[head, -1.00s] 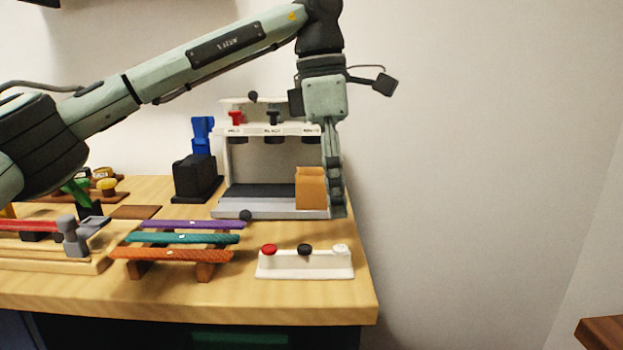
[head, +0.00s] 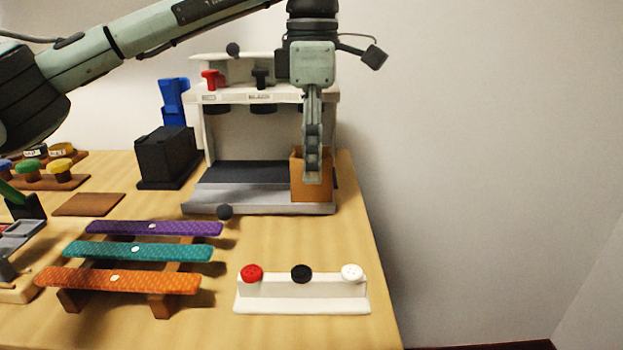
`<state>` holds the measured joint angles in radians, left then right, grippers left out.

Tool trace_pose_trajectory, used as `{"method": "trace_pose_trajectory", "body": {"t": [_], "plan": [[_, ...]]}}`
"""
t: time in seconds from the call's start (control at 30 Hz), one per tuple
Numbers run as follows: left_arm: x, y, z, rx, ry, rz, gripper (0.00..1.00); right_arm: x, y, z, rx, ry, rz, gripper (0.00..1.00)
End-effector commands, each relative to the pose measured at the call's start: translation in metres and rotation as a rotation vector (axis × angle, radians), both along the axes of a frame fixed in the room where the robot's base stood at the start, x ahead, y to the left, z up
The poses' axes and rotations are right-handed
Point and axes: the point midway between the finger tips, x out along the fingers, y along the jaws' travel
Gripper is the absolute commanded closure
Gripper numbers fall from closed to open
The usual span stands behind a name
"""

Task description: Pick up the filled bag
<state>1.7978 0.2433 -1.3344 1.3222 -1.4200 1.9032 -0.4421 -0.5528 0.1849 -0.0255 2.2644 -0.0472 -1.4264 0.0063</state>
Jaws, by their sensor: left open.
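An orange-brown paper bag (head: 298,186) stands upright on the right end of the grey base of a white dispenser (head: 200,97). Its contents cannot be seen. My left gripper (head: 313,178) points straight down in front of the bag, and its fingers hide part of the bag's front. The fingers are seen edge-on and are open; I cannot tell whether they touch the bag. My right gripper is out of view.
A black box (head: 165,155) and a blue object (head: 172,100) stand left of the dispenser. Orange (head: 75,281), teal (head: 110,250) and purple (head: 120,228) strips lie on a wooden rack. A white stand (head: 300,295) holds red, black and white buttons. The counter's right edge is near.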

Motion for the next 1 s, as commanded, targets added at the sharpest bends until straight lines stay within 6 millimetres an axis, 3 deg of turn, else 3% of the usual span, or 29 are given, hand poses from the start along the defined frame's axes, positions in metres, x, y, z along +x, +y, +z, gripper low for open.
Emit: {"method": "trace_pose_trajectory", "body": {"t": [0.2, 0.4, 0.73, 1.0], "plan": [[0.000, 0.001, -0.030, 0.000, 0.001, 0.001, 0.33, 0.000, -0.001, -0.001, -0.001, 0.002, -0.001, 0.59], [0.000, 0.001, -0.031, -0.001, 0.000, 0.001, 0.33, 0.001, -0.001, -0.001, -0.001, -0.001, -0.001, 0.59], [0.000, 0.001, -0.030, -0.001, 0.000, 0.001, 0.72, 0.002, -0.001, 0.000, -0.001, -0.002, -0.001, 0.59], [0.000, 0.001, -0.030, -0.001, 0.000, 0.000, 0.75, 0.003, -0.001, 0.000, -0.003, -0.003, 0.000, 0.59]]}}
